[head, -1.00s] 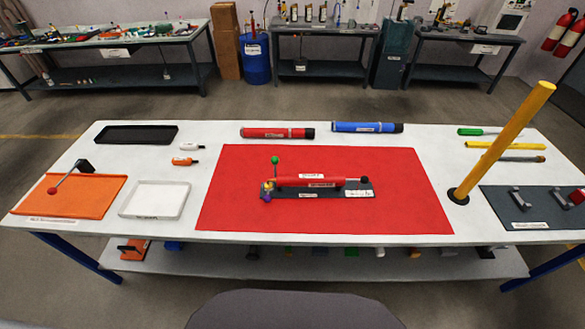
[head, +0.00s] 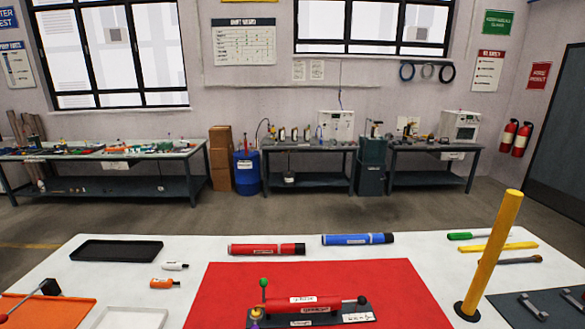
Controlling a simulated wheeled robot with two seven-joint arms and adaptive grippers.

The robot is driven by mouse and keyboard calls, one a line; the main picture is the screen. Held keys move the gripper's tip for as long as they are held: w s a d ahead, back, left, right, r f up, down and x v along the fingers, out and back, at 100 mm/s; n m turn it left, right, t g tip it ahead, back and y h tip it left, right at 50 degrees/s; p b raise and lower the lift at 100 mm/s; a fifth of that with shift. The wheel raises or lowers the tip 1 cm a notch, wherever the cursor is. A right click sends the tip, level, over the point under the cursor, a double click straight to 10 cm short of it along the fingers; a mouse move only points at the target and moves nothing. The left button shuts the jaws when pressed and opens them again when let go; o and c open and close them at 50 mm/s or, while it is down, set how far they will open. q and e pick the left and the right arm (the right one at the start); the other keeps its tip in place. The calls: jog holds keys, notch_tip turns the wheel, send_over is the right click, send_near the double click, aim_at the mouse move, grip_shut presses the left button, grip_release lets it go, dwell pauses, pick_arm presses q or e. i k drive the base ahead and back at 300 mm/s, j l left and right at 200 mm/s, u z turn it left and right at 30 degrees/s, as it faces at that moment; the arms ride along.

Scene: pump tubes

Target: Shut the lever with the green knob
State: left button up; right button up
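The green knob (head: 264,282) tops a short upright lever at the left end of a red pump tube (head: 303,304). The tube lies on a dark base plate (head: 358,312) on the red mat (head: 230,279). A purple or yellow fitting below the lever is partly cut off by the bottom edge. A dark round knob (head: 363,300) is at the tube's right end. Neither of my grippers shows in the head view.
A tall yellow post (head: 492,250) stands right of the mat. Behind the mat lie a loose red tube (head: 266,249) and a blue tube (head: 358,239). A black tray (head: 116,250) and small bottles are at left. Several tools lie at right.

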aim_at(263, 282)
jog(key=l+u, duration=0.2)
jog(key=l, duration=0.3)
jog(key=k+l+u, duration=0.1)
jog(key=l+u, duration=0.15)
jog(key=l, duration=0.2)
jog(key=k+l+u, duration=0.2)
jog(key=l, duration=0.3)
jog(key=i, duration=0.05)
